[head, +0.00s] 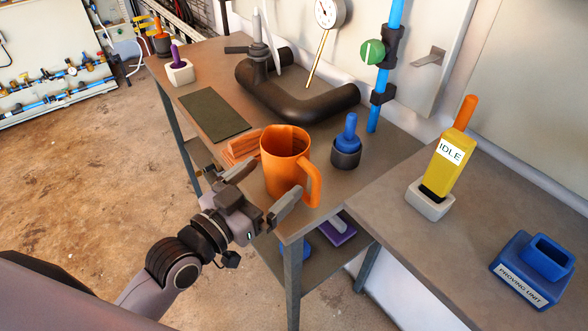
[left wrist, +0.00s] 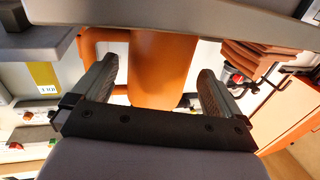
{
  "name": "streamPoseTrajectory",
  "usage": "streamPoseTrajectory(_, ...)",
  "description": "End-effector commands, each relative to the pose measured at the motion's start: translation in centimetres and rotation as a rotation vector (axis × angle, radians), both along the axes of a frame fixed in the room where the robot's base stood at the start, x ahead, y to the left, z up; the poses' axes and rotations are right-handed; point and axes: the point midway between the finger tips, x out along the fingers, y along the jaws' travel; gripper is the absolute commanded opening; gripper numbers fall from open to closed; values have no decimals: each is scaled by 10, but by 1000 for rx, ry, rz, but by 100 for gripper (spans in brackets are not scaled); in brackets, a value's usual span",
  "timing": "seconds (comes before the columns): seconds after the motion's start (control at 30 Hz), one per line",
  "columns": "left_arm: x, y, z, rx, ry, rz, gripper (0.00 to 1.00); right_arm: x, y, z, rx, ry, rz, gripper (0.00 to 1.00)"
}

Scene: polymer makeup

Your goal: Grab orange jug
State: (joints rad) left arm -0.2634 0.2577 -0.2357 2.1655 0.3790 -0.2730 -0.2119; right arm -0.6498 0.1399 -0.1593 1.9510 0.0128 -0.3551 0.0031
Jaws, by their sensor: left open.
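The orange jug (head: 284,165) stands upright near the front corner of the workbench, its handle (head: 313,182) on the right side. My left gripper (head: 262,189) is open in front of the jug, at the bench's front edge. In the left wrist view the jug (left wrist: 160,72) shows between the two spread fingers of the left gripper (left wrist: 157,75), with visible gaps on both sides. The handle shows to the left there. My right gripper is not in view.
Orange stacked blocks (head: 243,147) lie just left of the jug. A blue-topped dark cup (head: 347,145) stands to its right. A black pipe (head: 300,98) and a dark green mat (head: 214,115) lie behind. A yellow IDLE tool (head: 448,162) and blue proving unit (head: 534,268) stand on the right-hand table.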

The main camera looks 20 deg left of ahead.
Motion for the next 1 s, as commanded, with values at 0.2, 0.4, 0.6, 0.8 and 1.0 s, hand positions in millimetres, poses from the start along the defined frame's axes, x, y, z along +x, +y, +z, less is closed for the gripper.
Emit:
streamPoseTrajectory(0.2, 26, -11, 2, -1, -3, 0, 100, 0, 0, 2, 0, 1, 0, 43)
streamPoseTrajectory(0.4, 44, -19, 0, 0, -1, 0, 100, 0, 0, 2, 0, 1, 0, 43)
streamPoseTrajectory(0.6, 47, -20, 0, 0, 1, -1, 100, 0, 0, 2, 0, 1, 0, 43)
streamPoseTrajectory(0.8, 47, -20, 0, 0, 1, -1, 67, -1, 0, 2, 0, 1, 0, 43)
streamPoseTrajectory(1.0, 47, -20, 0, 0, 0, 0, 56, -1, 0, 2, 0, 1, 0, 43)
